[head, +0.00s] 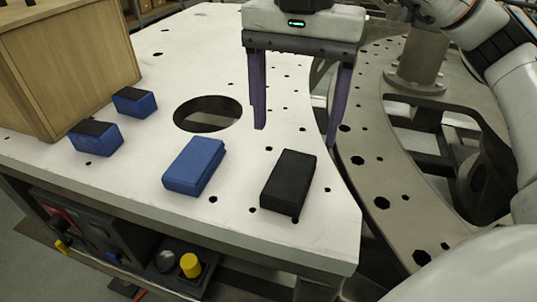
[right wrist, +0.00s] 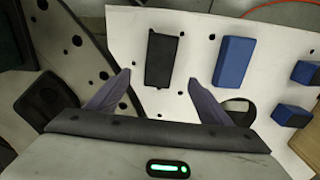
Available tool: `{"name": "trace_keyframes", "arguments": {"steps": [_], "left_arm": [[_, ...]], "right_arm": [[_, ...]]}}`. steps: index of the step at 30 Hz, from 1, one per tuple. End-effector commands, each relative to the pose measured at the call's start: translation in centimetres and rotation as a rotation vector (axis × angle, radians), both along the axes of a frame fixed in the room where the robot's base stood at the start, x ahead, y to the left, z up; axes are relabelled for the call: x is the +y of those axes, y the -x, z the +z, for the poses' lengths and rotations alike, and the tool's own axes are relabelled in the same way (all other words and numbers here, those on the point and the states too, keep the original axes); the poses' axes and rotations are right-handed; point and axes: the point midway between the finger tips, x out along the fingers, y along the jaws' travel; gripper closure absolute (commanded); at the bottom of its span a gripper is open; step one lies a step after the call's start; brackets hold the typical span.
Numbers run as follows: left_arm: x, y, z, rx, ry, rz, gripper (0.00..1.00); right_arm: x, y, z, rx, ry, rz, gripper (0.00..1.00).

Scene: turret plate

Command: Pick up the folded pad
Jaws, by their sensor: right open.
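A black pad-like block (head: 288,181) lies flat on the white turret plate (head: 130,180), near its right front edge. A plain blue block (head: 194,166) with a seam along its side lies to its left. I cannot tell for sure which of them is the folded pad. My right gripper (head: 296,136) is open and empty, fingers pointing down, behind the black block in the head view. In the right wrist view the black block (right wrist: 162,60) lies just beyond the gap between the fingertips (right wrist: 158,77), and the blue block (right wrist: 234,62) is to the right. My left gripper is out of view.
Two smaller blue blocks with black tops (head: 97,137) (head: 134,102) lie at the left, beside a wooden box (head: 65,65). A round hole (head: 208,113) opens in the plate behind the blue block. A grey curved frame (head: 380,170) stands right of the plate.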

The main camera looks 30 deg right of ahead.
Motion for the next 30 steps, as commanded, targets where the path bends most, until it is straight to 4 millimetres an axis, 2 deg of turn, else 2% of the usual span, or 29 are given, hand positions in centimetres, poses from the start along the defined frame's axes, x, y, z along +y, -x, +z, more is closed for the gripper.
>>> {"name": "trace_keyframes", "arguments": {"steps": [1, 6, 11, 21, 30], "left_arm": [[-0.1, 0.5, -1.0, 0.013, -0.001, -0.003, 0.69], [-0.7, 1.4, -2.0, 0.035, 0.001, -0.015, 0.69], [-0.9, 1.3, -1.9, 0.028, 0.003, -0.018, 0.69], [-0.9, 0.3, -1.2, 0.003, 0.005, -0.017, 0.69], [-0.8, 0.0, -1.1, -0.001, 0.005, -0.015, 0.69]], "right_arm": [[0.0, 0.1, -1.3, 0.006, -0.001, 0.001, 0.27], [0.0, 0.0, -3.6, 0.005, 0.0, 0.0, 0.27], [0.0, 0.0, -4.6, 0.004, -0.001, -0.001, 0.27], [0.0, -0.5, -8.9, 0.004, 0.0, -0.002, 0.27], [0.0, -0.6, -9.3, 0.002, -0.001, -0.002, 0.28]]}}
